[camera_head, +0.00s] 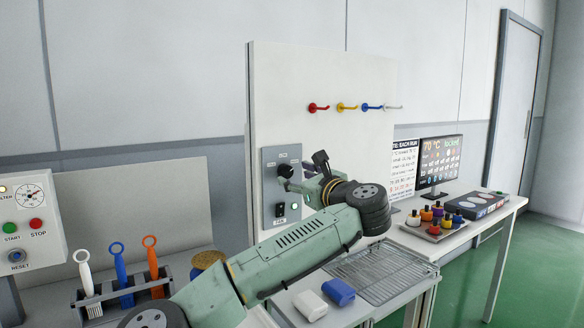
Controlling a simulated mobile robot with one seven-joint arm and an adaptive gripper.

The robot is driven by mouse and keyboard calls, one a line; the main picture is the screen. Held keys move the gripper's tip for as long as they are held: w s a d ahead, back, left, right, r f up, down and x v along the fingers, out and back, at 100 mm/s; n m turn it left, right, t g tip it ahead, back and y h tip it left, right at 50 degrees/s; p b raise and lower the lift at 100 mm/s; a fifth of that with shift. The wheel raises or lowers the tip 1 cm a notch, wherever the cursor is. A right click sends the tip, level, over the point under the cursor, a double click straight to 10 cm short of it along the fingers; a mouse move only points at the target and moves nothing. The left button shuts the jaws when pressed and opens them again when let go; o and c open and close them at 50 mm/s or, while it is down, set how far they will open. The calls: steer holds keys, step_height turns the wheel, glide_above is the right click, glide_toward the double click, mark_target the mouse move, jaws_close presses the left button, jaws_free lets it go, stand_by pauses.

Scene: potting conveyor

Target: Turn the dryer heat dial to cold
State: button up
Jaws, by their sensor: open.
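The dryer control panel is a grey plate (270,215) on the white upright board. A black round dial (285,171) sits in its upper part, with small labels around it that are too small to read. A black switch (280,209) sits lower on the plate. My gripper (291,181) is at the panel, its fingers close to the dial at its lower right. It is open. I cannot tell whether a finger touches the dial. My wrist hides the area right of the panel, and the dial's pointer direction is unclear.
Coloured hooks (345,107) stick out above. A brush holder (110,303) and a button box (27,222) stand left. Small bottles on a tray (432,234) and a monitor (440,162) stand right.

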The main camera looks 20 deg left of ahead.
mark_target(288, 172)
steer(key=shift+p+x, duration=0.5)
steer(key=shift+x, duration=1.4)
steer(key=shift+c, duration=0.5)
steer(key=c, duration=1.1)
